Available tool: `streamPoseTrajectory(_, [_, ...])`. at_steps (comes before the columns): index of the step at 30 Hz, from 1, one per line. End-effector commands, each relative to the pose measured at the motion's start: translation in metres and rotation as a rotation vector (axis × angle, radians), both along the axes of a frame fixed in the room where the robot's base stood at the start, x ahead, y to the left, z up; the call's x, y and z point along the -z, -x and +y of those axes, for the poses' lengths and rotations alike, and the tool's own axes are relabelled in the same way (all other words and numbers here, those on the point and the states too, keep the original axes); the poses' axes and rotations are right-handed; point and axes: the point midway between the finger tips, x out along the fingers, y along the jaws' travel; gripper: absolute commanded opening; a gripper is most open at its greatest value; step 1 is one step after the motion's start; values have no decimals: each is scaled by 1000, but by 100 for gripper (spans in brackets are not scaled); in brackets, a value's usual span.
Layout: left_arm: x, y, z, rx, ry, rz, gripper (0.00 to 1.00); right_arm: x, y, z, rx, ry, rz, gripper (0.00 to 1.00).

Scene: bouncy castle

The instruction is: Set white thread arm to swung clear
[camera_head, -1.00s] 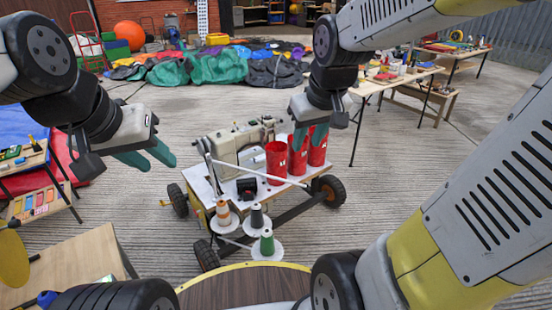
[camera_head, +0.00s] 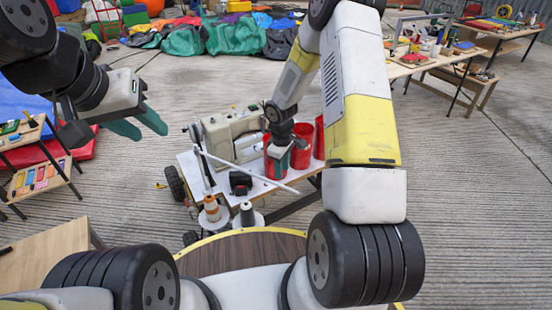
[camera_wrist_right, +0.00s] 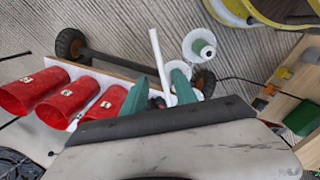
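The white thread arm (camera_head: 240,172) is a thin white bar. It slants across the front of the cart beside the sewing machine (camera_head: 230,135), its free end toward the right. My right gripper (camera_head: 278,160) is low over the cart, by the red cups and close above the bar. In the right wrist view the white bar (camera_wrist_right: 157,58) runs between the green fingers of my right gripper (camera_wrist_right: 162,85), which stand apart; I cannot tell whether they touch it. My left gripper (camera_head: 140,123) is open and empty, left of the cart.
Red cups (camera_head: 319,138) stand on the cart right of the machine; they also show in the right wrist view (camera_wrist_right: 64,105). Thread spools (camera_head: 211,209) stand at the cart's front. A work table (camera_head: 405,68) is at the right. Concrete floor is free around the cart.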

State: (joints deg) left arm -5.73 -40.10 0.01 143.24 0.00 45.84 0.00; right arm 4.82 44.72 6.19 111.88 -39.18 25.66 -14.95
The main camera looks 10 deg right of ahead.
Motion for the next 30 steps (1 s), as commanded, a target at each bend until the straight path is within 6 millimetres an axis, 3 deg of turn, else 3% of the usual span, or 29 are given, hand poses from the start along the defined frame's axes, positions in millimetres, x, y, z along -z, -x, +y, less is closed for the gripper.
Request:
streamPoseTrajectory(15, [0, 0, 0, 0, 0, 0, 36, 70, -3, -3, 1, 0, 1, 34])
streamPoseTrajectory(26, [0, 0, 0, 0, 0, 0, 36, 76, -4, -3, 2, 0, 0, 34])
streamPoseTrajectory(30, [0, 0, 0, 0, 0, 0, 36, 76, -3, -3, 2, 0, 0, 9])
